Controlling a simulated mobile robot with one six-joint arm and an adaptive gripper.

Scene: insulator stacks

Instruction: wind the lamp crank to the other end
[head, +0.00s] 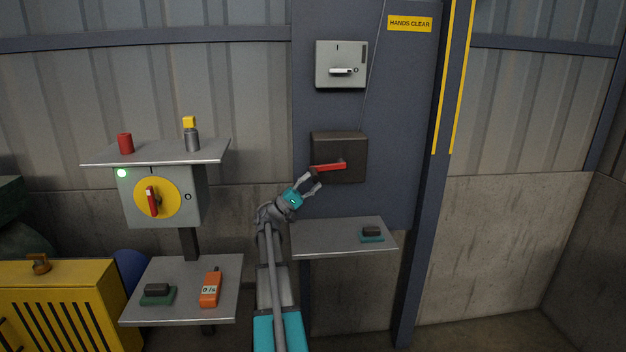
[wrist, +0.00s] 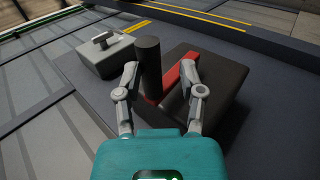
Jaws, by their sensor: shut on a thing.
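The crank is a red arm (head: 330,167) on a dark box (head: 351,145) fixed to the blue-grey panel. In the head view the arm points left, nearly level. Its black upright grip (wrist: 149,62) is at the free end of the red arm (wrist: 180,84) in the wrist view. My gripper (head: 314,181) comes from the lower left and is shut on the black grip, which stands between the fingers (wrist: 159,70). In the head view the fingers partly hide the grip. I see no clear lamp on the crank box.
A grey switch box (head: 326,76) with a white handle is above the crank box. A shelf (head: 310,236) with a small dark block (head: 372,231) is below. At left stand a yellow-dial switch box (head: 183,213) with a green light (head: 121,173) and two shelves.

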